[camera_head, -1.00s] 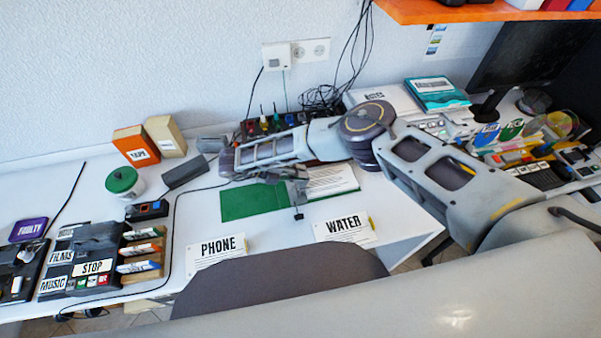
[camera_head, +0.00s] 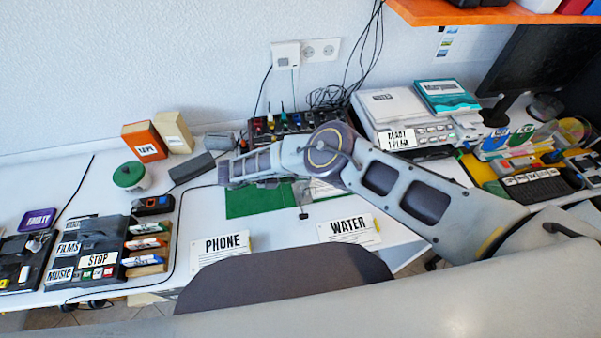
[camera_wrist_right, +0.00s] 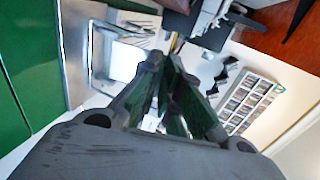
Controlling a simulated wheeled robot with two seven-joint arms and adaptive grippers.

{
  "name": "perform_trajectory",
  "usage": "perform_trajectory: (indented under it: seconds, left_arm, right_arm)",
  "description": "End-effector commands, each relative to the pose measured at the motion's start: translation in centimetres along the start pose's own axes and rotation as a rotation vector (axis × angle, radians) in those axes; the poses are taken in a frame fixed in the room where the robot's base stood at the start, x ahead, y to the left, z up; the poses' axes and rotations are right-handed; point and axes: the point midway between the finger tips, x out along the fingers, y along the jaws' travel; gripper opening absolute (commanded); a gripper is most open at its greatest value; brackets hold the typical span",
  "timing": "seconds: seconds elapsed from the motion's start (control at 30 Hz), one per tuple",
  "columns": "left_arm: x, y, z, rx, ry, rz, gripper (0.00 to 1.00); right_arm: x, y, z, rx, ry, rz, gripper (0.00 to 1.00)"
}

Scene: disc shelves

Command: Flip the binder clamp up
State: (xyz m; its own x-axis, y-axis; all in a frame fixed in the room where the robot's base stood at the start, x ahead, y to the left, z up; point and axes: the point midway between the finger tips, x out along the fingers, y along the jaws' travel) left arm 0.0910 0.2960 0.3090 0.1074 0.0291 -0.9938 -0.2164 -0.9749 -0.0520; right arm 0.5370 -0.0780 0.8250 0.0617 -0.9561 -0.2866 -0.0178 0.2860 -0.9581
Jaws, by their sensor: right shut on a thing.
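The green binder (camera_head: 250,203) lies open on the white desk, with its green cover at left and papers at right. A thin dark stem with a small black end (camera_head: 303,216), apparently part of the binder clamp, sticks out past its front edge. In the right wrist view the cover (camera_wrist_right: 28,75) is at left, beside a silvery metal strip (camera_wrist_right: 75,50). My right gripper (camera_head: 268,182) is over the binder, partly hidden by its own arm. In the wrist view its fingers (camera_wrist_right: 167,62) are closed together; what they hold cannot be made out. My left gripper is not in view.
PHONE (camera_head: 222,247) and WATER (camera_head: 348,228) cards lie near the desk's front edge. A grey chair back (camera_head: 285,278) stands in front. A row of dark devices (camera_head: 282,125) is behind the binder, and a white machine (camera_head: 390,105) is behind right. Bare desk lies left of the binder.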

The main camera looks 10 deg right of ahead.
Motion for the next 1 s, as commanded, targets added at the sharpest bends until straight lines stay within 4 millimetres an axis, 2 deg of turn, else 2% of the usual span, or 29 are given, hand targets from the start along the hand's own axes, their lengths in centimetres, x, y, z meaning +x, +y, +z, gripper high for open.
perform_trajectory:
  seconds: [0.4,0.5,0.6,1.0]
  left_arm:
    - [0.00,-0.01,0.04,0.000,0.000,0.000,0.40]
    - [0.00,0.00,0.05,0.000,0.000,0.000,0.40]
    - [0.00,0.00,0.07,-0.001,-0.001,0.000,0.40]
    - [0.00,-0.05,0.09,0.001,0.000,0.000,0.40]
  right_arm:
    - [0.01,0.10,-0.07,-0.002,0.001,-0.002,0.00]
    - [0.01,0.10,-0.07,-0.002,0.001,-0.002,0.15]
    - [0.01,0.07,-0.05,-0.001,0.001,-0.002,0.27]
    - [-0.03,-0.06,0.01,0.000,0.000,-0.003,0.27]
